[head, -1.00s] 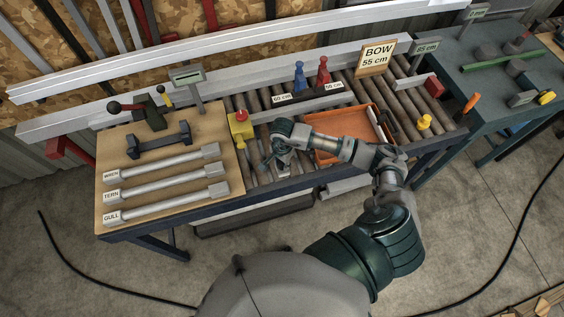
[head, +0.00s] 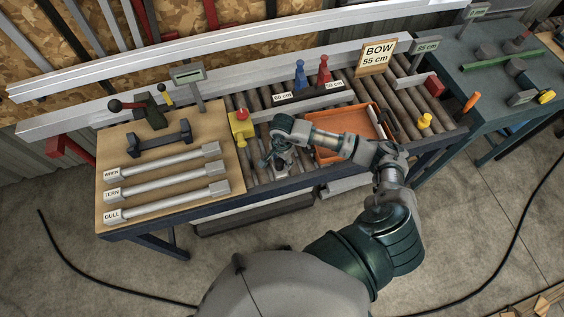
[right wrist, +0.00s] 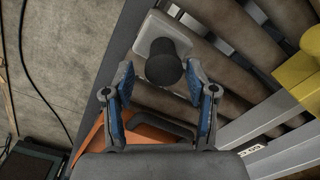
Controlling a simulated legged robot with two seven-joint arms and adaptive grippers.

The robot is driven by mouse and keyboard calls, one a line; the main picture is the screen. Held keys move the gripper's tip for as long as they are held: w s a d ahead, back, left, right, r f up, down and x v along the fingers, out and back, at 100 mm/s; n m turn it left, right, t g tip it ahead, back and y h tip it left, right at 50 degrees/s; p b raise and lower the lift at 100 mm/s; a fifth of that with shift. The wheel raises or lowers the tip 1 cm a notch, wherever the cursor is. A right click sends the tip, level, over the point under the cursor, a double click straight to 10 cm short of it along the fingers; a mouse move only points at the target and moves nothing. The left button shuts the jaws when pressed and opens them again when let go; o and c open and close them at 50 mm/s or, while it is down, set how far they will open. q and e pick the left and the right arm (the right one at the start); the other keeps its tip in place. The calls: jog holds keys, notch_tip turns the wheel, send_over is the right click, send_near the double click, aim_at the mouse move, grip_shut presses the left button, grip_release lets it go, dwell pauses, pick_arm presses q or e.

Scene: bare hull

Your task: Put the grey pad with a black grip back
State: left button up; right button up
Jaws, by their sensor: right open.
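The grey pad (right wrist: 152,32) with an upright black grip (right wrist: 165,66) sits on the rollers near the bench's front edge, in the right wrist view. My right gripper (right wrist: 160,76) is open, its two blue-lined fingers on either side of the grip, with visible gaps. In the head view my right gripper (head: 280,161) is over the rollers, left of the orange tray (head: 318,156), and largely hides the pad. The tray also shows in the right wrist view (right wrist: 96,138). My left gripper is not in view.
A wooden board (head: 120,234) with labelled grey bars lies further left. Red and blue figures (head: 324,72) stand behind. A BOW 55 cm sign (head: 377,56) stands at the back.

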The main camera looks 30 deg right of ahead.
aim_at(281, 161)
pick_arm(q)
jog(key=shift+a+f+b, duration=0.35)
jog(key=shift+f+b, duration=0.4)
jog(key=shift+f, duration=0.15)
pick_arm(e)
notch_tip(281, 161, up, 10)
jog(key=shift+a, duration=0.15)
